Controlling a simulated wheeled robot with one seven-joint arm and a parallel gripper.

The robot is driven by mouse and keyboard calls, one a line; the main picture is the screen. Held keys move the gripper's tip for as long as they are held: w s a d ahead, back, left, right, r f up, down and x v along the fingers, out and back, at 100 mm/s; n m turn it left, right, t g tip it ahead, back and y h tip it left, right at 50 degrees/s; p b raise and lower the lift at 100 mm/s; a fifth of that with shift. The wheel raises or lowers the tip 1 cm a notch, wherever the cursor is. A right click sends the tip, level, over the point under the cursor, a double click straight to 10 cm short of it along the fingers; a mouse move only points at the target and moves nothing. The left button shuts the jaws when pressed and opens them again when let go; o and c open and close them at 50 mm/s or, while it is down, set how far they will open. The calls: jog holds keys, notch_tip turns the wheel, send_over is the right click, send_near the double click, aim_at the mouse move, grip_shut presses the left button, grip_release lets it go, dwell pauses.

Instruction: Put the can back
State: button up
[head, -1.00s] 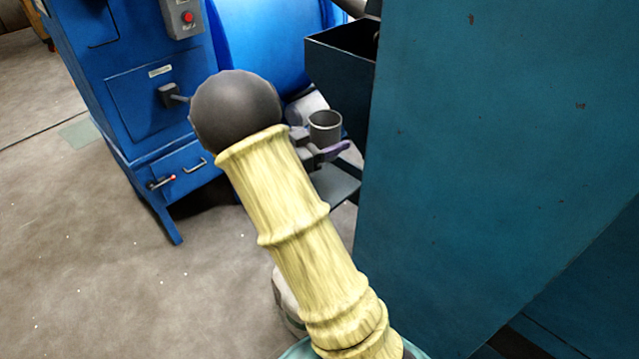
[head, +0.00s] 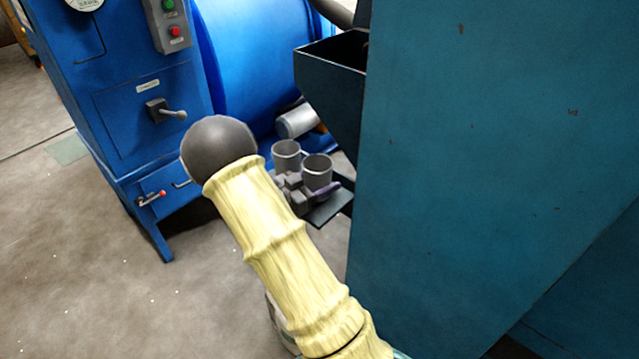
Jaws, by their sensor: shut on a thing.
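Two grey open-topped cans show side by side in the head view. My gripper (head: 314,189) is shut on the right can (head: 317,168), with a purple finger along its right side. This can is upright. The left can (head: 286,154) is also upright, just behind and left of my gripper. Its lower part is hidden by my gripper, so I cannot tell what it rests on. A dark flat shelf (head: 329,209) lies below the held can. I cannot tell whether the held can touches it.
A tall teal cabinet (head: 480,150) stands close on the right. A dark open hopper (head: 325,85) juts out above the shelf. A blue machine (head: 125,100) with a lever and buttons and a blue drum (head: 245,60) are behind. The floor (head: 90,270) at left is clear.

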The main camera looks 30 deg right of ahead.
jog(key=shift+a+f, duration=0.15)
jog(key=shift+f, duration=0.2)
jog(key=shift+s+a+r, duration=0.1)
jog(key=shift+s+d+f, duration=0.15)
jog(key=shift+d+f, duration=0.05)
jog(key=shift+d, duration=0.25)
jog(key=o, duration=1.1)
jog(key=shift+a, duration=0.1)
jog(key=shift+a+r, duration=0.1)
jog(key=shift+r, duration=0.15)
jog(key=a, duration=0.4)
jog(key=s+a, duration=0.1)
jog(key=a, duration=0.6)
jog(key=shift+s+a, duration=0.25)
jog(key=shift+a, duration=0.05)
